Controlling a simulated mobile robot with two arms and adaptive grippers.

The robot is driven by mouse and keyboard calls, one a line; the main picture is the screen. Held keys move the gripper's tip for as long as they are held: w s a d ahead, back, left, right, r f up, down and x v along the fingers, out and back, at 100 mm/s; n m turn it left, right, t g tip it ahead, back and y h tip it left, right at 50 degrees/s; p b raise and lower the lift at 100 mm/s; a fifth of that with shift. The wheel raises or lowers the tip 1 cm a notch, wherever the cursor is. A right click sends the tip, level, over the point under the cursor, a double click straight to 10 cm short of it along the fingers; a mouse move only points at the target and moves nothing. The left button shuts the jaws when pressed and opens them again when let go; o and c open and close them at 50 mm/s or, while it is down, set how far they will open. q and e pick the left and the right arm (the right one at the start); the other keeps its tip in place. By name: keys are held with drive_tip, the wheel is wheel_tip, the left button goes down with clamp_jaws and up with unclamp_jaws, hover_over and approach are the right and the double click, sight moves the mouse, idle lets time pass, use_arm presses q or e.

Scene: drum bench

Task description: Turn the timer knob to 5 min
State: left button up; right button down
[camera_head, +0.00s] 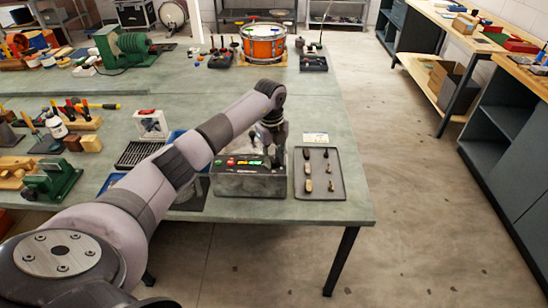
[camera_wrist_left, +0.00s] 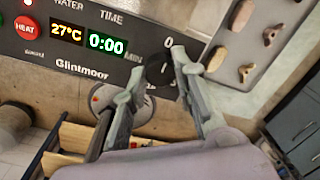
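The heater box (camera_head: 250,182) stands near the front edge of the green bench. In the left wrist view its dark panel (camera_wrist_left: 112,62) shows a red HEAT button (camera_wrist_left: 25,28), 27°C and a time display (camera_wrist_left: 107,44) at 0:00. The dark round timer knob (camera_wrist_left: 160,70) is at the panel's right, below the TIME marks. My left gripper (camera_head: 268,160) is over the box's right part. In the wrist view its fingertips (camera_wrist_left: 160,66) are apart, one on each side of the knob; contact is unclear. My right gripper is not in view.
A grey tray (camera_head: 338,187) with several small parts lies just right of the box. A white card (camera_head: 315,138) stands behind the tray. A drum (camera_head: 263,43) stands at the back. The bench's right edge is near, with open floor beyond.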

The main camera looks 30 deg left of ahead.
use_arm(q)
clamp_jaws()
drive_tip(key=m+b, duration=0.1)
drive_tip(key=m, duration=0.1)
drive_tip(key=shift+a+f+m+b, duration=0.1)
drive_tip(key=shift+m+b, duration=0.3)
drive_tip(key=m+b, duration=0.1)
drive_tip(key=m, duration=0.1)
drive_tip(key=shift+m, duration=0.4)
drive_tip(key=m+b, duration=0.2)
drive_tip(key=m, duration=0.4)
drive_tip(key=shift+a+g+b, duration=0.1)
drive_tip(key=shift+g+b, duration=0.2)
drive_tip(key=shift+b, duration=0.1)
drive_tip(key=m+b, duration=0.1)
drive_tip(key=m, duration=0.5)
drive_tip(key=shift+w+m+b, duration=0.1)
drive_tip(key=shift+m+b, duration=0.2)
drive_tip(key=m+b, duration=0.1)
drive_tip(key=m, duration=0.4)
drive_tip(key=shift+m, duration=0.3)
drive_tip(key=shift+w+m, duration=0.1)
drive_tip(key=shift+m, duration=0.2)
